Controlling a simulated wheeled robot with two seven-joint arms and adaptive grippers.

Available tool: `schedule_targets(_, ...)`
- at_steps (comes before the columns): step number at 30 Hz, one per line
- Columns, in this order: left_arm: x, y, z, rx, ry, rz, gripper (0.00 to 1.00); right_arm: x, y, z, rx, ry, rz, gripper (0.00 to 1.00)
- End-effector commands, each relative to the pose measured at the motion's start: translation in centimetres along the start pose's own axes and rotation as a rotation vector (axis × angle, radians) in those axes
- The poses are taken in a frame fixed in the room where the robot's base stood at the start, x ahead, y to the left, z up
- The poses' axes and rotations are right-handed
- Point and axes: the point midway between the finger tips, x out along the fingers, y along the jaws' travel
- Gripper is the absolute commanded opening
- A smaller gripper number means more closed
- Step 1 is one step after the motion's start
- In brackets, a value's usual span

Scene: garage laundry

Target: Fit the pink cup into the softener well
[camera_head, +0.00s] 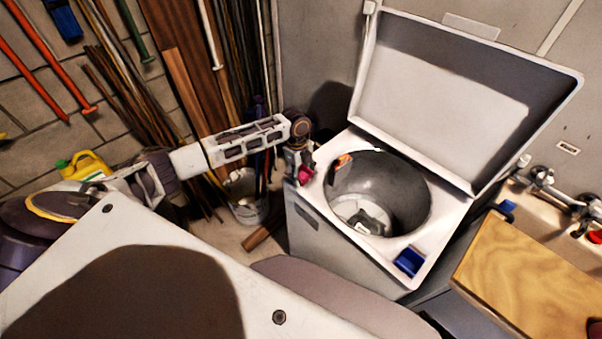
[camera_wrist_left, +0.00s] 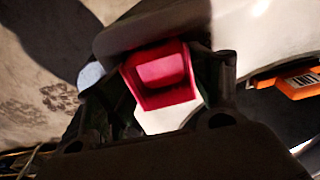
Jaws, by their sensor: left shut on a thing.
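The pink cup (camera_head: 305,175) is held by my left gripper (camera_head: 298,166) at the left edge of the open top-loading washer (camera_head: 312,232). In the left wrist view the square pink cup (camera_wrist_left: 160,78) sits between the two dark fingers of the gripper (camera_wrist_left: 162,85), which is shut on it. The white washer top shows beyond the cup. I cannot tell whether the cup touches the washer top. The softener well cannot be clearly made out; the gripper and cup may cover it. My right gripper is not in view.
The washer's lid (camera_head: 440,100) stands open behind the drum (camera_head: 385,195). An orange piece (camera_head: 343,160) is at the drum rim, and a blue piece (camera_head: 410,261) at the front right corner. A bucket (camera_head: 246,205) stands left of the washer. A wooden board (camera_head: 530,285) lies at right.

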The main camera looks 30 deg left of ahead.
Motion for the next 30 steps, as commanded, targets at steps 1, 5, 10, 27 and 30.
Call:
schedule_targets(1,1.8,0.9,-0.3,0.002,0.005,0.022,0.28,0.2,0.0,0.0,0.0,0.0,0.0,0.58)
schedule_targets(5,1.9,0.9,-0.3,0.003,0.005,0.022,0.32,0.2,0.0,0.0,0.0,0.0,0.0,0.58)
schedule_targets(10,1.9,0.9,-0.3,0.003,0.005,0.021,0.36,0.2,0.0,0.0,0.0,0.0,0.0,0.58)
schedule_targets(27,1.2,0.8,-0.1,0.002,0.002,0.02,1.0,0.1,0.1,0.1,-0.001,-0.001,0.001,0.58)
schedule_targets(30,0.6,0.7,-0.1,0.001,0.002,0.018,1.0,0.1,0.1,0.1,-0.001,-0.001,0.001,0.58)
